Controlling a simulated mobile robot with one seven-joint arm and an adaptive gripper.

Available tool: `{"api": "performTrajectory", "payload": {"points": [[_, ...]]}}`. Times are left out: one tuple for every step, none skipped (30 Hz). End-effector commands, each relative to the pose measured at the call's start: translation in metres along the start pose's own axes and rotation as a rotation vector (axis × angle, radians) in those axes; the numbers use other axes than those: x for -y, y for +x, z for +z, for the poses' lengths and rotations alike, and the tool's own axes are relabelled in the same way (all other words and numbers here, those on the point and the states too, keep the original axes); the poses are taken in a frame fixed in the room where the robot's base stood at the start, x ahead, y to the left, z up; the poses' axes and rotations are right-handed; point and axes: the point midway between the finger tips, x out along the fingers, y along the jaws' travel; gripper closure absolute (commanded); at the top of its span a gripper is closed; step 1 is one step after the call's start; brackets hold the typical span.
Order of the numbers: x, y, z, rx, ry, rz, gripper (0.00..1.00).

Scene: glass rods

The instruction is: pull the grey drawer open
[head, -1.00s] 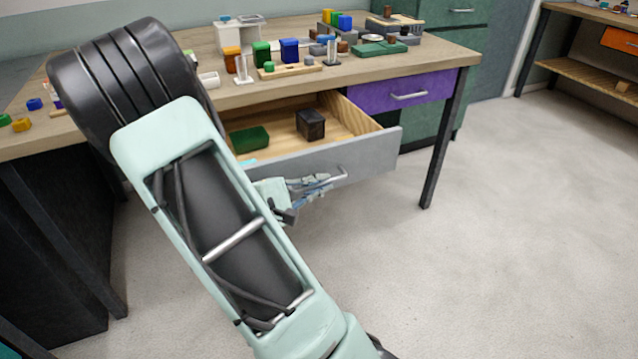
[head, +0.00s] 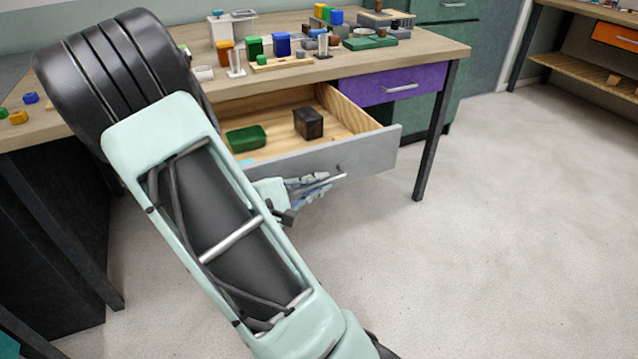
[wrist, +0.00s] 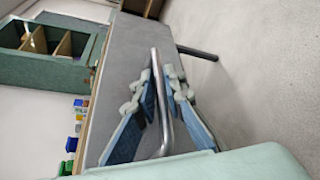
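The grey drawer (head: 365,154) stands well open under the wooden table, its inside showing. In the wrist view its grey front (wrist: 128,60) fills the middle. Its metal handle (head: 340,176) runs between my fingers in the wrist view (wrist: 161,118). My gripper (head: 318,181) is at the drawer front, with its fingers (wrist: 161,78) on both sides of the bar and close to it, shut on the handle. In the head view my arm hides the left part of the drawer. Inside lie a green tray (head: 246,138) and a dark box (head: 309,123).
A shut purple drawer (head: 365,91) is right of the grey one. The wooden tabletop (head: 430,50) carries several coloured blocks and fixtures. A dark table leg (head: 436,130) stands at the right. The floor (head: 510,240) in front and to the right is clear.

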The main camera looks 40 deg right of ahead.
Motion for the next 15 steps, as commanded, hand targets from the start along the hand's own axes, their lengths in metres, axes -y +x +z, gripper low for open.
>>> {"api": "performTrajectory", "payload": {"points": [[-0.0001, -0.0002, -0.0002, -0.001, 0.0, 0.0, 0.82], [-0.0001, -0.0002, -0.0002, 0.0, 0.0, 0.0, 0.79], [-0.0001, -0.0001, -0.0002, 0.0, 0.0, 0.0, 0.74], [-0.0001, -0.0001, -0.0001, 0.0, 0.0, 0.0, 0.74], [-0.0001, 0.0, -0.0001, 0.0, 0.0, 0.0, 0.74], [0.0, 0.0, 0.0, 0.0, 0.0, 0.0, 0.74], [0.0, 0.0, 0.0, 0.0, 0.0, 0.0, 0.74], [0.0, 0.0001, 0.0, 0.0, 0.0, 0.0, 0.74], [0.0, 0.0001, 0.0, 0.0, 0.0, 0.0, 0.74], [0.0, 0.0, 0.0, 0.0, 0.0, 0.0, 0.74], [0.0, -0.0002, 0.0, 0.0, 0.0, 0.0, 0.74], [-0.0001, -0.0014, -0.0001, 0.0, 0.0, 0.0, 0.74], [-0.0003, -0.0029, -0.0003, -0.001, 0.0, 0.001, 0.74], [-0.0005, -0.0052, -0.0006, -0.002, 0.0, 0.001, 0.74], [-0.0007, -0.0095, -0.001, -0.003, 0.001, 0.002, 0.74]]}}
